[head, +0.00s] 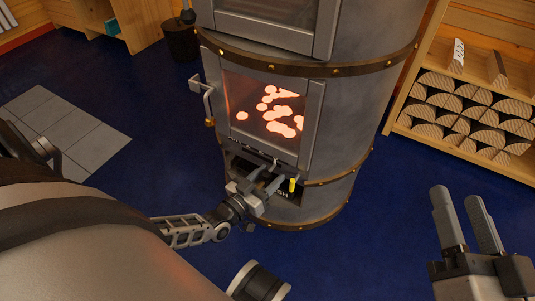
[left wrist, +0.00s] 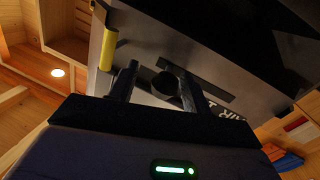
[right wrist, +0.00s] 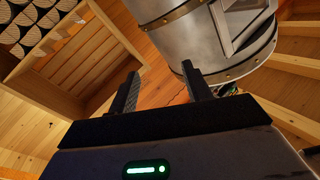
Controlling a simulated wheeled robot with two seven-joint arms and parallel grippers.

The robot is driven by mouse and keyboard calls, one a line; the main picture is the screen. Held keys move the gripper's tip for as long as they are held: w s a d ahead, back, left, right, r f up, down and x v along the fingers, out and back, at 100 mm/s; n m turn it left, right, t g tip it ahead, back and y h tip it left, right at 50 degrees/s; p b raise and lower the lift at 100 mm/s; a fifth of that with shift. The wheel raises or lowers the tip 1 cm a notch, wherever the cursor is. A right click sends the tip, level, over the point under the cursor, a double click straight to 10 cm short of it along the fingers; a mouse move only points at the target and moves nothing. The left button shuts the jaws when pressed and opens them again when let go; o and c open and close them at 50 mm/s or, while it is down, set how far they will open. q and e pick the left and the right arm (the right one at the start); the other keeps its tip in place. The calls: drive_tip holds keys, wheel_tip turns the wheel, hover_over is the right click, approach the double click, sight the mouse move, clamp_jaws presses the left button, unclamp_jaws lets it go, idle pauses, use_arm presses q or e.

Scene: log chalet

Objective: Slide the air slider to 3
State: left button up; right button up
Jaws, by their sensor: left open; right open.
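The stove (head: 350,120) is a grey metal cylinder with a glowing glass door; the air slider's markings are too small to read in the head view. In the left wrist view, a dark round knob (left wrist: 165,84) sits by a dark slot (left wrist: 200,82) on the grey panel, with part of the white lettering (left wrist: 238,115) visible. My left gripper (head: 267,177) is open at the lower front of the stove, its fingers on either side of the knob; contact cannot be told. My right gripper (head: 459,197) is open and empty, well right of the stove.
A yellow handle (head: 292,185) sticks out just right of my left gripper. The fire door (head: 266,115) with its side handle (head: 208,103) is above. A log shelf (head: 470,110) stands at the right. Blue floor (head: 370,235) is clear between the stove and my right gripper.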

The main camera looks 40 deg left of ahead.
sight(264, 180)
use_arm(q)
drive_tip(key=shift+s+a, duration=0.1)
drive_tip(key=shift+s, duration=0.15)
drive_tip(key=s, duration=0.2)
drive_tip(key=s+p, duration=0.1)
drive_tip(key=s, duration=0.1)
drive_tip(key=s+p, duration=0.1)
drive_tip(key=s, duration=0.1)
drive_tip(key=shift+s+a+r, duration=0.1)
drive_tip(key=shift+s+a, duration=0.05)
drive_tip(key=shift+a, duration=0.2)
drive_tip(key=s+a+p, duration=0.1)
drive_tip(key=s, duration=0.8)
drive_tip(key=shift+p, duration=0.4)
use_arm(e)
drive_tip(key=f+g, duration=0.1)
drive_tip(key=s+f+g+h, duration=0.1)
drive_tip(key=f, duration=0.1)
drive_tip(key=shift+s+m, duration=0.2)
drive_tip(key=shift+m, duration=0.2)
